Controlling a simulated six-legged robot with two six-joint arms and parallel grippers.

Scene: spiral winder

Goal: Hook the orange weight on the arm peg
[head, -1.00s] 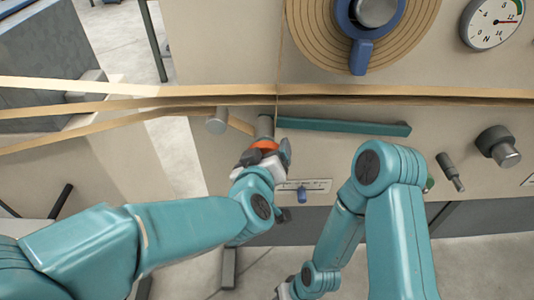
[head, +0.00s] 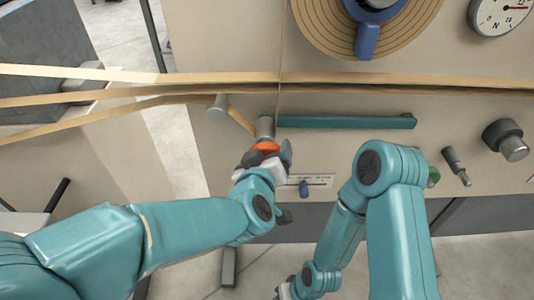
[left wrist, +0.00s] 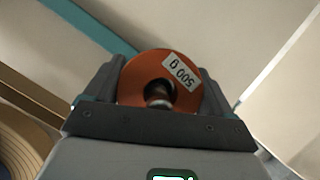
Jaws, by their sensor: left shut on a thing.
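The orange weight is a disc labelled "500 g" (left wrist: 135,76) with a central hole, held between the two fingers of my left gripper (left wrist: 162,78). A metal pin end (left wrist: 158,96) shows in the hole; I cannot tell whether it passes through. In the head view the weight (head: 264,148) sits in my left gripper (head: 263,158), just below a grey cylindrical peg (head: 265,127) at the left end of the teal bar (head: 345,122). The weight's contact with the peg is hidden. My right gripper (head: 286,291) is low at the bottom edge, mostly hidden by my arm.
Tan strips (head: 180,92) run across the panel above my left gripper. Another grey peg (head: 217,109) stands to the left. A small blue slider (head: 303,188) is close to the right of my gripper. A grey knob (head: 510,140) is far right; the spiral disc (head: 320,35) is above.

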